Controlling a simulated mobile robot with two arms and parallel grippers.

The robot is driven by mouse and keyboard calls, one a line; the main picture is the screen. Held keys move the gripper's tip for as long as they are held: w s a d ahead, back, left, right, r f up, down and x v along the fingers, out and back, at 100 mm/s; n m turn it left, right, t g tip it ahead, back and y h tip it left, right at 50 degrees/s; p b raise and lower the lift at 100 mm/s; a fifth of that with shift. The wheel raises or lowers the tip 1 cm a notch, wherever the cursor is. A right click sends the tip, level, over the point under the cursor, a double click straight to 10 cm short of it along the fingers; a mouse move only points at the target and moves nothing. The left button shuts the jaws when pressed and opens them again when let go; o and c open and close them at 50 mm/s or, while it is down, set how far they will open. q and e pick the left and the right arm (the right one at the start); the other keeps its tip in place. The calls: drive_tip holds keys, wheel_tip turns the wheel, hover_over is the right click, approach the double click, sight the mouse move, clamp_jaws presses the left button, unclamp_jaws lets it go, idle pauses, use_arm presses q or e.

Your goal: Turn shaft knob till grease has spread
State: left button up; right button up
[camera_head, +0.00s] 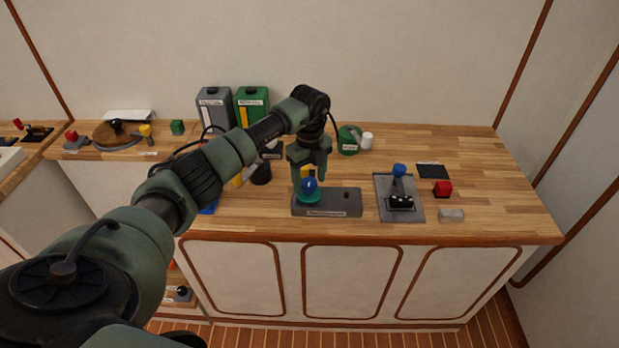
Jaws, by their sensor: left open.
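My left gripper (309,174) comes down from above at the left end of a grey block (342,201) with a label on its front. Its fingers are apart, on either side of a blue knob (309,185). The knob sits over a teal round part (306,196) at that end of the block. I cannot tell whether the fingers touch the knob. A small dark pin (347,195) stands on the right part of the block. No grease can be made out at this size. My right gripper is not in view.
Right of the block is a grey plate (382,187) with a blue-topped lever (399,170). Grey (213,107) and green (251,104) canisters stand behind my arm. The bench's right end is clear.

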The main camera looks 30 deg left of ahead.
use_arm(q)
clamp_jaws()
drive_tip(key=shift+m, duration=0.3)
drive_tip(key=m+b, duration=0.2)
drive_tip(key=m, duration=0.2)
drive_tip(key=m+b, duration=0.2)
drive_tip(key=m, duration=0.3)
drive_tip(key=shift+a+m, duration=0.1)
drive_tip(key=shift+m, duration=0.3)
drive_tip(key=m+b, duration=0.2)
drive_tip(key=m, duration=0.3)
drive_tip(key=m+b, duration=0.1)
drive_tip(key=m, duration=0.4)
drive_tip(key=shift+r, duration=0.1)
drive_tip(key=shift+m, duration=0.3)
